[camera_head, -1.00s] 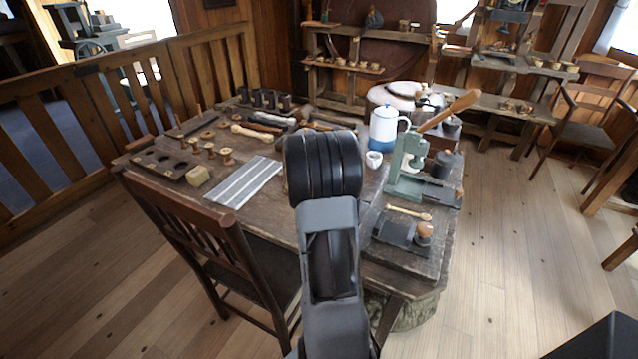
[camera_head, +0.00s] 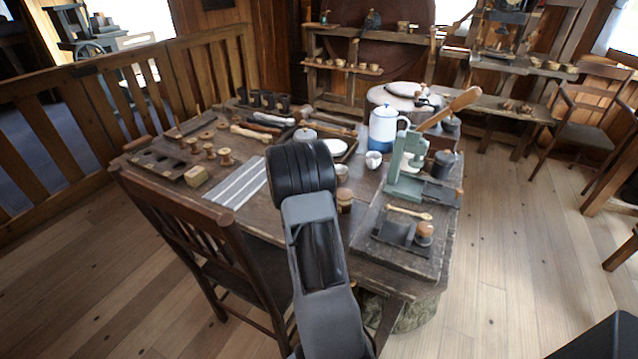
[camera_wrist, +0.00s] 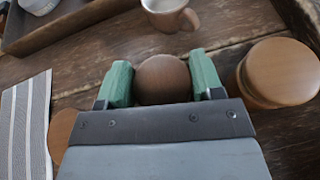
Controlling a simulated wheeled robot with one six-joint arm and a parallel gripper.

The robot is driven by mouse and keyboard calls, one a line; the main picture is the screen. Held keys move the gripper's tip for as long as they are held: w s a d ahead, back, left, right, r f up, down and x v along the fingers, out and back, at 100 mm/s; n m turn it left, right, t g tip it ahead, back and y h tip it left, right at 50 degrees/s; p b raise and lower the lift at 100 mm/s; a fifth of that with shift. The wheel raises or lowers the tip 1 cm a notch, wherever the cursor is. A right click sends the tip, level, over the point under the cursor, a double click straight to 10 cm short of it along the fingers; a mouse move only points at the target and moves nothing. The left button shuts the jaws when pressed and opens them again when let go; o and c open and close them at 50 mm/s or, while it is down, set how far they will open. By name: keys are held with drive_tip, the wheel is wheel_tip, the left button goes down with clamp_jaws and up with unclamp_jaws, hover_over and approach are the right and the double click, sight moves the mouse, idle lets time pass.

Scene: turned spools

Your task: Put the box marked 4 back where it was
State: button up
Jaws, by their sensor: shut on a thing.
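In the wrist view my gripper (camera_wrist: 163,80) has its two green fingers shut on a round, dark brown wooden thing (camera_wrist: 163,78), seen from above. No number shows on it, so I cannot tell if it is the box marked 4. A lighter round wooden box (camera_wrist: 282,70) stands just right of the fingers, apart from them. It appears to be the small jar-like box (camera_head: 345,201) beside my arm in the head view. Another brown round edge (camera_wrist: 62,128) shows at lower left, mostly hidden. In the head view my arm hides the gripper and what it holds.
A striped cloth (camera_head: 238,184) lies left of my arm. A cup (camera_wrist: 168,14) and a tray (camera_wrist: 75,22) are beyond the fingers. A green press (camera_head: 405,170), blue-white pot (camera_head: 384,130) and dark board (camera_head: 400,245) are at right. A chair (camera_head: 200,235) stands in front.

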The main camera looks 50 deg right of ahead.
drive_tip(key=shift+f, duration=0.1)
drive_tip(key=o, duration=1)
drive_tip(key=shift+r, duration=0.3)
drive_tip(key=v, duration=1.2)
drive_tip(key=shift+p, duration=0.3)
drive_tip(key=shift+f, duration=0.15)
drive_tip(key=shift+s, duration=0.1)
